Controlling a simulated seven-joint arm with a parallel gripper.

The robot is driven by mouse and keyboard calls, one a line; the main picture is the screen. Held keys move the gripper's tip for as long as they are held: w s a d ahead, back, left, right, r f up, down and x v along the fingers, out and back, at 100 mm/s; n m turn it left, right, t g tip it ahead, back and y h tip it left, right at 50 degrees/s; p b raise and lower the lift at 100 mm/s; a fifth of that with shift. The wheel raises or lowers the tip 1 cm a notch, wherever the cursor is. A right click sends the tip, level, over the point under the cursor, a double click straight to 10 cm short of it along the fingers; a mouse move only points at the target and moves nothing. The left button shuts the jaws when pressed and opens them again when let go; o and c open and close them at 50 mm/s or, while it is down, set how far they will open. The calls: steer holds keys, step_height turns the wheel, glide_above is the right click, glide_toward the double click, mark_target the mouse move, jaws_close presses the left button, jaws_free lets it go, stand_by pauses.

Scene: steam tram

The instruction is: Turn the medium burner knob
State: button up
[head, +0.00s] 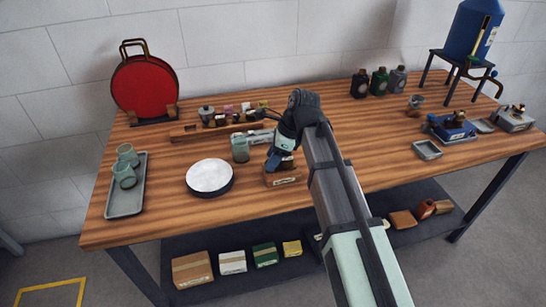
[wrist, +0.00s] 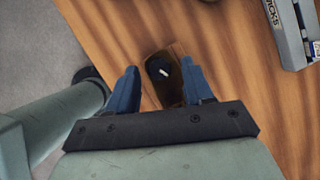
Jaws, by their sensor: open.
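A small brown wooden block (head: 283,178) with a pale label on its front stands near the table's front edge. In the wrist view the block (wrist: 158,95) carries a round dark knob (wrist: 161,70) with a white pointer line. My gripper (head: 274,163) points down just above the block, and its blue fingers also show in the wrist view (wrist: 160,68). They are open, one on each side of the knob, with the right finger closer to it. I cannot tell whether they touch it. In the head view my gripper hides the knob. The label is too small to read.
A white-topped round plate (head: 210,177) and a green glass jar (head: 240,150) stand left of my gripper. A wooden rail (head: 190,137) lies behind. A blue device (head: 452,128) and a small tray (head: 428,150) are at the right. The table between is mostly clear.

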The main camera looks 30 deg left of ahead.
steer(key=shift+c, duration=0.5)
jaws_close()
steer(key=shift+w+a+n, duration=0.1)
steer(key=shift+n, duration=0.6)
steer(key=n+g, duration=0.1)
steer(key=n, duration=0.1)
steer(key=n+h, duration=0.1)
steer(key=n, duration=0.1)
steer(key=shift+w+a+n+g+h, duration=0.2)
steer(key=shift+n+g+h, duration=0.1)
steer(key=shift+g, duration=0.1)
steer(key=n+h, duration=0.1)
steer(key=n, duration=0.3)
steer(key=shift+a+g, duration=0.15)
steer(key=shift+g, duration=0.15)
steer(key=shift+f+n+h, duration=0.1)
steer(key=shift+n+h, duration=0.5)
steer(key=shift+n, duration=0.5)
